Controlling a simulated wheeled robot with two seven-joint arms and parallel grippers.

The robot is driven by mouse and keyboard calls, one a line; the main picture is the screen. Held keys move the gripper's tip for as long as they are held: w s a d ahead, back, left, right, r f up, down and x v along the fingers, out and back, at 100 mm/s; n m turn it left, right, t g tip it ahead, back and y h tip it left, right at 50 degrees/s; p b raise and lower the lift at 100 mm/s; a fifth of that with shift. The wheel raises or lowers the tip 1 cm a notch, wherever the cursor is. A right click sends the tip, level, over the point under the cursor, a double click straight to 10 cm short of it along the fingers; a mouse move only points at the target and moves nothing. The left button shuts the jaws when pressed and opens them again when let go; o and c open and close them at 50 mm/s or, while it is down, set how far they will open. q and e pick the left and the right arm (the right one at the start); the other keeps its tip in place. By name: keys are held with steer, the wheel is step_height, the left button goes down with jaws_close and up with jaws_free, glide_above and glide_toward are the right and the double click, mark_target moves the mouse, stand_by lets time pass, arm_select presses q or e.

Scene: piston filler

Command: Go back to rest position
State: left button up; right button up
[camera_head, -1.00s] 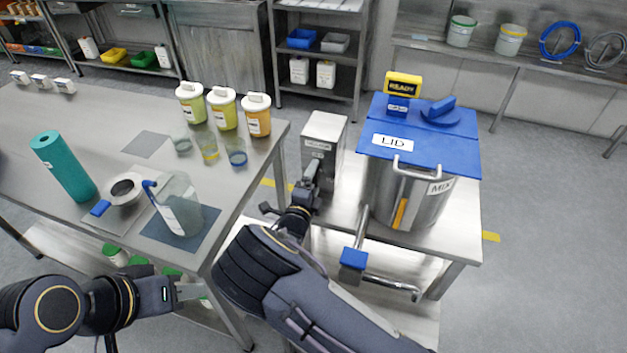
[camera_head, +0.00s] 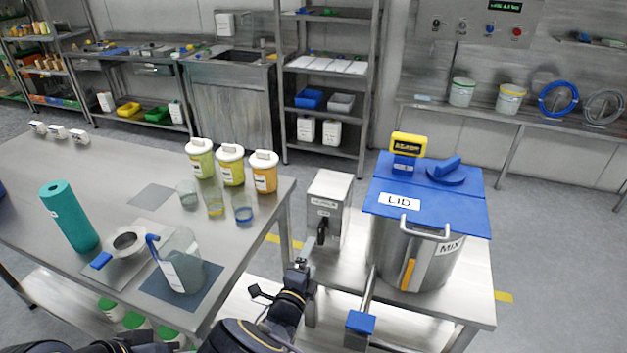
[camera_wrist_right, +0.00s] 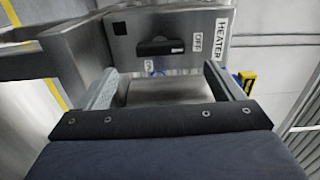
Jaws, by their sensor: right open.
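My right gripper (camera_head: 302,264) is open and empty, low in front of the grey heater box (camera_head: 328,205). In the right wrist view its two fingers (camera_wrist_right: 162,88) stand apart, with the heater box (camera_wrist_right: 190,20) beyond them. The box has a black handle (camera_wrist_right: 160,47) between its OFF and ON labels; the handle stands upright in the head view (camera_head: 322,230). The fingers look apart from the handle. My left arm (camera_head: 125,345) shows only as a dark piece at the bottom edge; its fingers cannot be made out.
A steel pot with a blue lid (camera_head: 410,185) stands right of the heater on a steel bench (camera_head: 480,300). The left table (camera_head: 110,170) holds a clear jug (camera_head: 182,265), a teal roll (camera_head: 68,215), a strainer (camera_head: 125,242) and several jars. A gap separates the two tables.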

steer(key=s+d+r+m+g+h, duration=0.1)
steer(key=s+d+m+g, duration=0.35)
steer(key=d+m, duration=0.4)
steer(key=s+d+r+m+g, duration=0.25)
steer(key=d+m+g, duration=0.25)
steer(key=d+m, duration=0.3)
steer(key=s+d+r+m+g+h, duration=0.1)
steer(key=s+d+m+g, duration=0.35)
steer(key=d+m, duration=0.35)
steer(key=s+r+m+t+y, duration=0.1)
steer(key=s+r+m+y, duration=0.4)
steer(key=s+m, duration=0.4)
steer(key=s+a+r+m+t+y, duration=0.1)
steer(key=s+r+m+y, duration=0.4)
steer(key=s+m, duration=0.5)
steer(key=shift+s+a+m+y, duration=0.3)
steer(key=shift+m+y, duration=0.4)
steer(key=shift+m, duration=3.65)
